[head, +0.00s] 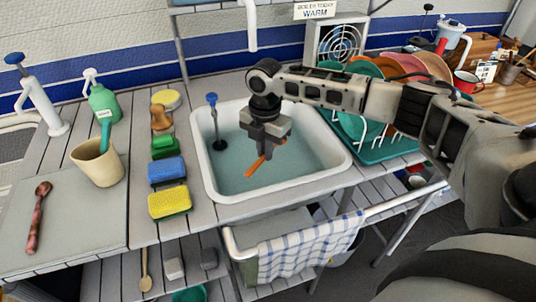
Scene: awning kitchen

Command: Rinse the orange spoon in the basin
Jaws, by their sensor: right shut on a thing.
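The orange spoon (254,168) is over or in the water of the white basin (205,170); its handle slants down and left from my right gripper. My right gripper (268,150) is shut on the orange spoon, pointing down inside the basin's outline. Part of the spoon is hidden by the fingers, and I cannot tell how deep it sits in the water. A white faucet spout (251,30) hangs above the back of the basin. My left gripper is not in view.
A blue-handled plunger (214,120) stands at the basin's left. Left of it lie a yellow sponge (169,202) and a blue sponge (166,170). A beige cup (98,165) and a brown spoon (38,215) are farther left. A dish rack (380,145) with plates stands right.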

